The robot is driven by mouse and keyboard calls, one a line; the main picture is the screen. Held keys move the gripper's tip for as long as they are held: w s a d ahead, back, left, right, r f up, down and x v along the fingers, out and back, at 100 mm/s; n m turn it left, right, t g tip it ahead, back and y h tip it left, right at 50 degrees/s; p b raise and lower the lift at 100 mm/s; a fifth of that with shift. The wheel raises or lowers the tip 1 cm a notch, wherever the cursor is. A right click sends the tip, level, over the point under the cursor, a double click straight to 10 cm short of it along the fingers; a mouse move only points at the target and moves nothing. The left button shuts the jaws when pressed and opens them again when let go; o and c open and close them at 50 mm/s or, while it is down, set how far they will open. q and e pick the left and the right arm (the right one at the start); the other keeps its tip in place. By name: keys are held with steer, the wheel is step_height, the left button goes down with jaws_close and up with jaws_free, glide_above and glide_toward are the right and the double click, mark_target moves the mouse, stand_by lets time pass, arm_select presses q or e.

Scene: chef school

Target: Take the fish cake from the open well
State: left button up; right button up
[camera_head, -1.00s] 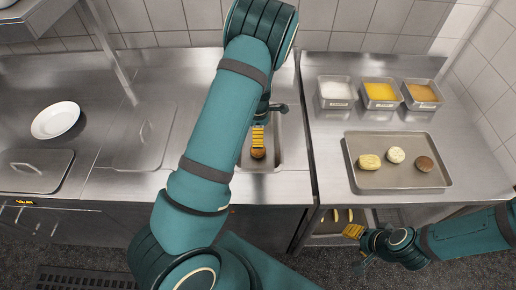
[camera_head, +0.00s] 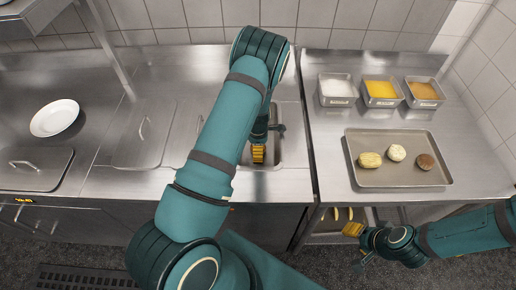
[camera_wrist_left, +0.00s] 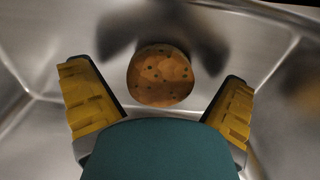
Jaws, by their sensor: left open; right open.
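The fish cake (camera_wrist_left: 160,75) is round and orange-brown with dark green flecks. In the left wrist view it lies on the bottom of the steel open well (camera_wrist_left: 40,135), beyond and between my open fingertips. My left gripper (camera_wrist_left: 158,105) is open and empty, its yellow fingers on either side with space around the cake. In the head view the left gripper (camera_head: 258,154) reaches down into the open well (camera_head: 293,148), and the fish cake is hidden there. My right gripper (camera_head: 352,230) is open and empty in front of the right counter, below its top.
A tray (camera_head: 375,182) on the right counter holds a yellowish, a pale and a brown patty. Behind it stand three steel containers (camera_head: 338,102) of white, yellow and orange crumbs. A white plate (camera_head: 55,118) and lidded wells (camera_head: 143,140) are at left.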

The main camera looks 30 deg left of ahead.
arm_select(q)
steer(key=c, duration=1.3)
